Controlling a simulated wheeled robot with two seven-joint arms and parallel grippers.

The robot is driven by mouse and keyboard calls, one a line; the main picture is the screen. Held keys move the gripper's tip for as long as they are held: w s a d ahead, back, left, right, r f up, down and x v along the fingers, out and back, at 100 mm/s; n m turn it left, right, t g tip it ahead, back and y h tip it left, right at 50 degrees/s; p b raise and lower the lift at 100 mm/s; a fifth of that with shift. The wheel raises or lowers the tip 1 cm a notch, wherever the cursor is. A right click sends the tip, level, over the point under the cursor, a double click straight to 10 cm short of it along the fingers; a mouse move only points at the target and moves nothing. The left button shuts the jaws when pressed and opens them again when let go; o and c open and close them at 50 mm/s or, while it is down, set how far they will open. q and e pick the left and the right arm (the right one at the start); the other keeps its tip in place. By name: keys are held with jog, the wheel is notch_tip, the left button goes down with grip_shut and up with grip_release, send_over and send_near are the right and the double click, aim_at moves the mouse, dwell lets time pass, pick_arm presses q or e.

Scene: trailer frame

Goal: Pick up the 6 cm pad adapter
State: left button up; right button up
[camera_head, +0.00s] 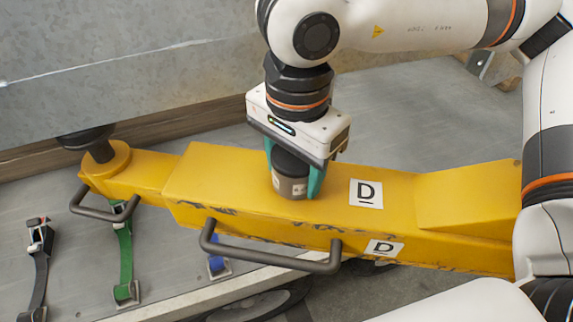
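The pad adapter (290,186) is a short dark cylinder with a grey, marked lower band. It stands upright on top of the yellow beam (225,175), left of a white "D" label. My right gripper (292,180) points down over it, with one teal finger against each side. The fingers look shut on the adapter, and the gripper body hides its top. No clear gap shows between the adapter and the beam. My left gripper is not in view.
The beam has dark bar handles (270,258) on its near side and "D" labels (366,194). A round dark pad (100,147) stands at its left end. Green (125,255) and black straps lie at lower left. A grey wall (120,60) rises behind.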

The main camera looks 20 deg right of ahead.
jog(key=c, duration=0.6)
jog(key=shift+r, duration=0.1)
